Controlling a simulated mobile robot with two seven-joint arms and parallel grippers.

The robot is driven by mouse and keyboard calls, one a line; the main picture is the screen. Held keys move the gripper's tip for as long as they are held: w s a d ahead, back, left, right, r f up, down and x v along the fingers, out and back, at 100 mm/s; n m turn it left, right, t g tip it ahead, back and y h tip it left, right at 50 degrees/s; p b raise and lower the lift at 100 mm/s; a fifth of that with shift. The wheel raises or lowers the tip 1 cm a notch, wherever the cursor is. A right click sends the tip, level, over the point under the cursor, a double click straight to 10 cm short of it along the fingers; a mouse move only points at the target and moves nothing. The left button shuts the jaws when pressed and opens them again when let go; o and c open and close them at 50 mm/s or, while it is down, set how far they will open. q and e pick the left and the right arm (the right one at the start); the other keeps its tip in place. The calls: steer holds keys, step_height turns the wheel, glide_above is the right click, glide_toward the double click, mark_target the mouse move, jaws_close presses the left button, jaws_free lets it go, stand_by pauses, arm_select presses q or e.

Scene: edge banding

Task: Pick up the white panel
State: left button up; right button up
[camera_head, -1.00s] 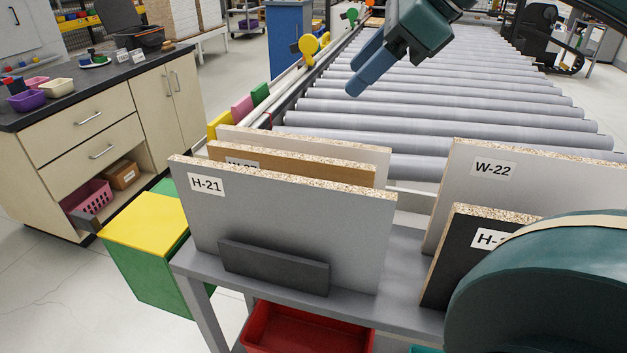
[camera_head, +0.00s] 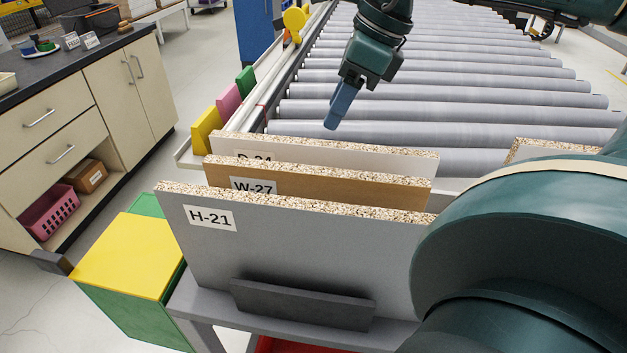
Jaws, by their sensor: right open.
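A white panel (camera_head: 310,147) stands upright at the back of a row of three panels; its label is partly hidden by the panel in front. A brown panel (camera_head: 350,187) labelled W-27 stands before it, and a grey panel (camera_head: 300,240) labelled H-21 is at the front. My right gripper (camera_head: 338,113), with blue fingers pointing down, is open and empty. In the picture it appears just above the white panel's top edge, over the rollers, apart from the panel. My left gripper is not in view.
The panels stand on a grey rack (camera_head: 215,313) with a dark front stop (camera_head: 300,304). A roller conveyor (camera_head: 450,95) lies behind. Yellow, pink and green blocks line its left side. A yellow-topped green box (camera_head: 125,255) is at left. My arm hides the right side.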

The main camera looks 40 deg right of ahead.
mark_target(320, 142)
steer(key=x, duration=0.4)
steer(key=shift+f, duration=0.25)
steer(key=x, duration=0.4)
steer(key=shift+s+a+f, duration=0.1)
steer(key=shift+s+a, duration=0.15)
steer(key=shift+s, duration=0.1)
steer(key=shift+w+a+f, duration=0.15)
steer(key=shift+w+f, duration=0.1)
steer(key=shift+f, duration=0.25)
jaws_close()
stand_by(0.4)
steer(key=shift+w+r, duration=0.1)
steer(key=shift+r, duration=0.05)
